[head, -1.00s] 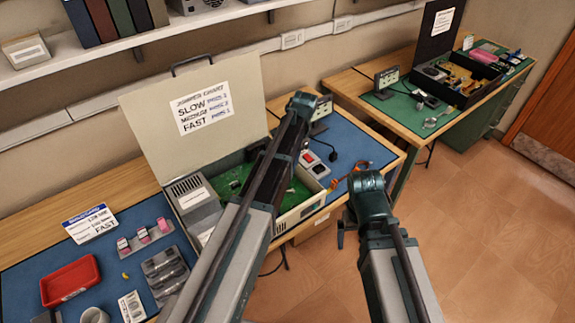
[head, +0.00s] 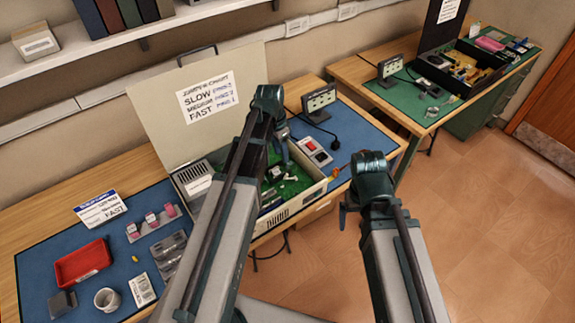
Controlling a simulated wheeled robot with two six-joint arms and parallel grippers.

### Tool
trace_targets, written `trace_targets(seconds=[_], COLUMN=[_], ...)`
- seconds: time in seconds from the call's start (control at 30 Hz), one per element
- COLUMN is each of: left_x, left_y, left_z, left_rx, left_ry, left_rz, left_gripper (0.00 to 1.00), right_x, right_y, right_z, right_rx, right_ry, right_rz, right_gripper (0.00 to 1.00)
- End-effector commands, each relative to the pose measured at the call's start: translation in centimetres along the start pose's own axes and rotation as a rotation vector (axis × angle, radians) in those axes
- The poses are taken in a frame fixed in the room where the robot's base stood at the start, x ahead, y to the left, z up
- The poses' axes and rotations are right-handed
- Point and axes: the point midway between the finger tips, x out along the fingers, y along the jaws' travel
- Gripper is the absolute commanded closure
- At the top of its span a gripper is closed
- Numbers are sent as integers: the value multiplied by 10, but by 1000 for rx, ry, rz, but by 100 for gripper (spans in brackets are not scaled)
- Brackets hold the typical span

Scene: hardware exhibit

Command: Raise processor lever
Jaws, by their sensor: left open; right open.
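The open computer case (head: 318,190) stands on the blue mat with its lid raised and a jumper chart on the lid. A green board (head: 298,172) with small dark and pale parts lies inside it. The processor lever is too small to make out, and my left arm hides part of the board. My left gripper (head: 283,152) is over the case, above the board, open and apparently empty. My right gripper (head: 343,214) is open and empty, in front of the bench over the floor, to the right of the case.
A power switch box (head: 314,152) and a small display (head: 319,102) stand behind and right of the case. A red tray (head: 82,262), a grey cup (head: 107,299) and a pink-part holder (head: 152,222) lie at left. A second bench (head: 398,112) stands at right.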

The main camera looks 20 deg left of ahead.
Motion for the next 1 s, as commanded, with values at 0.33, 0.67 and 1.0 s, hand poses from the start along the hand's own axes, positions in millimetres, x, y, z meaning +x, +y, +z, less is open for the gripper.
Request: trace_targets(seconds=[0.33,0.67,1.0], left_x=[-11,0,42], left_y=[5,3,1], left_z=[44,40,29], left_rx=[-14,-12,-12], left_ry=[295,294,293], left_rz=[-52,-51,-50], left_gripper=[55,55,55], right_x=[9,19,60], right_y=[-1,-2,-6], right_z=[0,-1,-4], right_rx=[1,1,2], right_ry=[0,0,0], right_rz=[0,0,0], right_gripper=[5,5,5])
